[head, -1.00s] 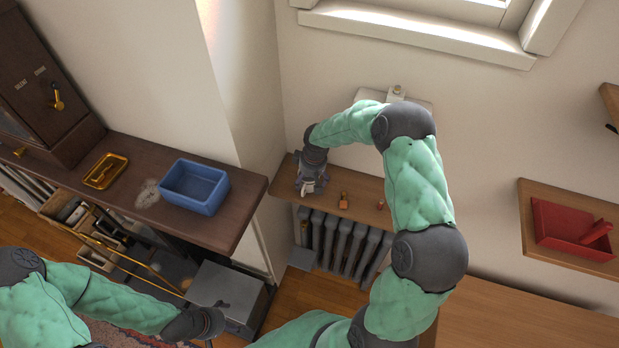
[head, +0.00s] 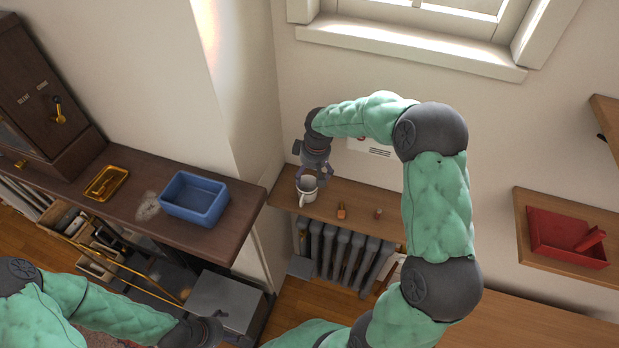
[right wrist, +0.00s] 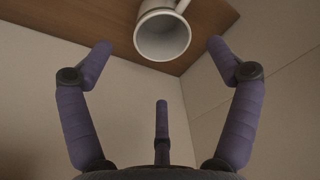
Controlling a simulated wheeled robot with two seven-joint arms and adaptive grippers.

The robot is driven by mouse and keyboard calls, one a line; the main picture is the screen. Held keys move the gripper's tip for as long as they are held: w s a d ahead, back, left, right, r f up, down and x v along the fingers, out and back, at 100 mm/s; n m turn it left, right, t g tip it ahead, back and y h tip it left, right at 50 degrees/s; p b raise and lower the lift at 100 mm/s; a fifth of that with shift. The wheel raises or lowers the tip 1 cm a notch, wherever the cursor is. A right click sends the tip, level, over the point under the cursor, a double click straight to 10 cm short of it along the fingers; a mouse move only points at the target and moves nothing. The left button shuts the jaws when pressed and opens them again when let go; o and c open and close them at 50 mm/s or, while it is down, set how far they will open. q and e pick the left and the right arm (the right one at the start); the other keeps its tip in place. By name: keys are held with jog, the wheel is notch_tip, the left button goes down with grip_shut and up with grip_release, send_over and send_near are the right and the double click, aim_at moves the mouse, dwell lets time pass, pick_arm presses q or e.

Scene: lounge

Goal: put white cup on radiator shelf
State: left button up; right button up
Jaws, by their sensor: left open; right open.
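The white cup (head: 307,195) stands upright near the left end of the wooden radiator shelf (head: 325,203). In the right wrist view the cup (right wrist: 163,38) shows its open mouth and part of its handle, with the shelf (right wrist: 110,20) behind it. My right gripper (head: 314,174) is just above and behind the cup in the head view. In the right wrist view its fingers (right wrist: 157,48) are spread wide, with nothing between them, and the cup lies beyond the tips. My left gripper (head: 212,328) is low at the left, over a grey box; its fingers are mostly hidden.
The radiator (head: 340,250) is below. A blue bin (head: 194,199) and brass tray (head: 106,182) sit on the dark cabinet. A red tray (head: 565,240) is far right.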

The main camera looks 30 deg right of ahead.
jog(key=s+a+f+m+y, duration=0.1)
jog(key=s+a+f, duration=0.2)
jog(key=a+f, duration=0.4)
jog(key=s+a+f+y, duration=0.2)
jog(key=s+a+f, duration=0.2)
jog(key=a+f, duration=0.3)
jog(key=s+a+f+m, duration=0.1)
jog(key=s+a+f, duration=0.2)
jog(key=s, duration=0.2)
jog(key=s+a+f+m+g, duration=0.1)
jog(key=s+a+f, duration=0.1)
jog(key=s, duration=0.4)
jog(key=s+a+f+m, duration=0.2)
jog(key=s+a+f, duration=0.1)
jog(key=s+a, duration=0.1)
jog(key=shift+s+f+y, duration=0.35)
jog(key=shift+s+y, duration=0.05)
jog(key=shift+s, duration=0.25)
